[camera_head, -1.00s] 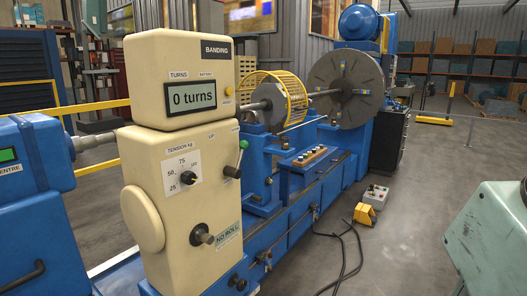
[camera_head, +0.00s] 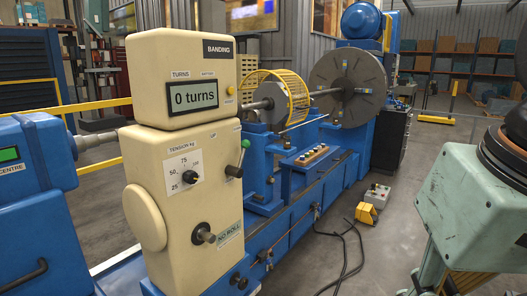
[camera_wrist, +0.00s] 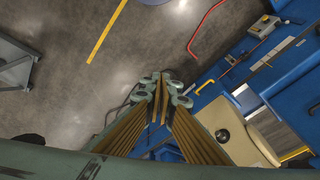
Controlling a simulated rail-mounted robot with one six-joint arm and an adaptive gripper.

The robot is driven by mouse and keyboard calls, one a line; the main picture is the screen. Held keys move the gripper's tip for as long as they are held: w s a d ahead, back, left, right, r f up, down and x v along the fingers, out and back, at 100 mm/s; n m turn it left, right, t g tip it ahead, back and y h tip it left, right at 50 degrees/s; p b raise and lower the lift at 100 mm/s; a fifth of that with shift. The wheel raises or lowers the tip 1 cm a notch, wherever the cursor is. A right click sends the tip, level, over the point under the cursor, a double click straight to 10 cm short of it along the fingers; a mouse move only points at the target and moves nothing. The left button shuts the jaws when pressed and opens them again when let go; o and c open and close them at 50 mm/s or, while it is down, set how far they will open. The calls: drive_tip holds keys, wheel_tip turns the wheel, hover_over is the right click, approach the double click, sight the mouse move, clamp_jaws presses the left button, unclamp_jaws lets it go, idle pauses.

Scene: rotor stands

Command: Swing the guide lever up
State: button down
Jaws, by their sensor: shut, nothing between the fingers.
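The cream banding unit (camera_head: 176,90) stands in the left half of the head view, with a display reading "0 turns". A lever with a green knob (camera_head: 244,144) is on its right side, below a small "UP" label. The lever's rod runs down from the knob to a dark hub (camera_head: 233,172). In the wrist view my gripper (camera_wrist: 161,78) is shut and empty, above the floor and apart from the machine. The cream unit (camera_wrist: 268,140) shows at lower right there, but I cannot make out the lever.
A tension dial (camera_head: 190,177) and a black knob (camera_head: 203,235) are on the unit's front. Behind it are a rotor with yellow bars (camera_head: 285,95) and a grey faceplate (camera_head: 347,87). A yellow pedal (camera_head: 366,213) and cables lie on the floor.

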drive_tip(key=w+a+r+m+g+y+p, duration=0.15)
drive_tip(key=w+a+y, duration=0.4)
drive_tip(key=w, duration=0.75)
drive_tip(key=w+a+r+m+g+y+p, duration=0.1)
drive_tip(key=w+a+r+g+y, duration=0.1)
drive_tip(key=w+a, duration=0.8)
drive_tip(key=w+a+r+m+g+y+p, duration=0.15)
drive_tip(key=w+a+y, duration=0.25)
drive_tip(key=w, duration=1.1)
drive_tip(key=w+f+m+t+y, duration=0.1)
drive_tip(key=w+y, duration=0.2)
drive_tip(key=w, duration=0.6)
drive_tip(key=w+f+m+y, duration=0.1)
drive_tip(key=w+f+y, duration=0.1)
drive_tip(key=w, duration=0.7)
drive_tip(key=w+d+f+t+y+p, duration=0.1)
drive_tip(key=w+d+f+t+y, duration=0.1)
drive_tip(key=w, duration=0.4)
drive_tip(key=w+d+f+m+t+y+p, duration=0.1)
drive_tip(key=w+d+f+y, duration=0.1)
drive_tip(key=w+d+f, duration=0.2)
wheel_tip(320, 180, down, 3)
drive_tip(key=w, duration=0.3)
drive_tip(key=shift+d+m+t, duration=0.25)
drive_tip(key=shift+m+t, duration=0.05)
drive_tip(key=shift+t, duration=0.1)
drive_tip(key=shift+r+y, duration=0.15)
drive_tip(key=shift+y, duration=0.2)
